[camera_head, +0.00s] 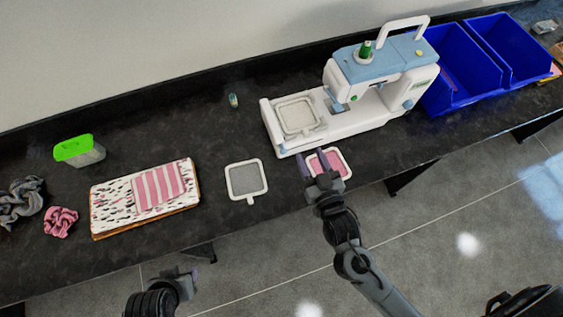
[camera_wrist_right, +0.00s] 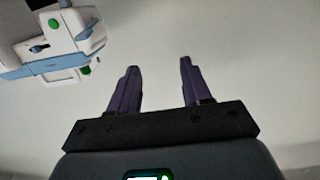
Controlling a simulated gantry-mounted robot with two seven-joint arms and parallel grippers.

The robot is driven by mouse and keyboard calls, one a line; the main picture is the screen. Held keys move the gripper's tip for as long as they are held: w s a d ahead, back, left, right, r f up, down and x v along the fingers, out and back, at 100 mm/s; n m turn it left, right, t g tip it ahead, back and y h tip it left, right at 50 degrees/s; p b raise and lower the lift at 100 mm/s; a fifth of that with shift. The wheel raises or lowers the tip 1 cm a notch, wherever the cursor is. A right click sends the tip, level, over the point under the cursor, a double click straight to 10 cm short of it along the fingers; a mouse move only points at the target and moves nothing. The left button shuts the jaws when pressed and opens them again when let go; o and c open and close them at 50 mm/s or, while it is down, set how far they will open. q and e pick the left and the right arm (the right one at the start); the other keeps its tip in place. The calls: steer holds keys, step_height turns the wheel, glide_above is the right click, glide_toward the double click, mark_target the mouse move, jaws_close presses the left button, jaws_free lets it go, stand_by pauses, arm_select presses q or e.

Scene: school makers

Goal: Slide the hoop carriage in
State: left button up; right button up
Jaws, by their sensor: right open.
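The white and blue sewing machine (camera_head: 380,72) stands at the back of the dark table; its upper part also shows in the right wrist view (camera_wrist_right: 55,45). A square cream hoop (camera_head: 298,116) lies on the left end of the machine's white bed. A grey hoop (camera_head: 246,180) with a small tab lies on the table in front. A hoop with pink cloth (camera_head: 328,163) lies near the table's front edge, partly hidden by my right gripper. My right gripper (camera_head: 314,160) is open and empty above it. My left gripper (camera_head: 190,278) is low at the front, off the table.
Two blue bins (camera_head: 455,100) stand right of the machine. A folded cloth stack (camera_head: 108,205), a green-lidded box (camera_head: 80,151) and scrunchies (camera_head: 60,222) are on the left. A small spool (camera_head: 233,100) lies behind.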

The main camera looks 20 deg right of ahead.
steer(key=b, duration=1.3)
glide_toward(284, 150)
steer(key=s, duration=0.1)
steer(key=f, duration=0.2)
steer(key=shift+t+y, duration=0.3)
steer(key=shift+t, duration=0.1)
steer(key=w, duration=0.3)
steer(key=w+b, duration=0.1)
steer(key=w, duration=0.2)
steer(key=w+b, duration=0.1)
steer(key=w, duration=0.3)
steer(key=shift+d+r, duration=0.25)
steer(key=shift+w+b, duration=0.3)
steer(key=shift+w, duration=0.25)
jaws_close()
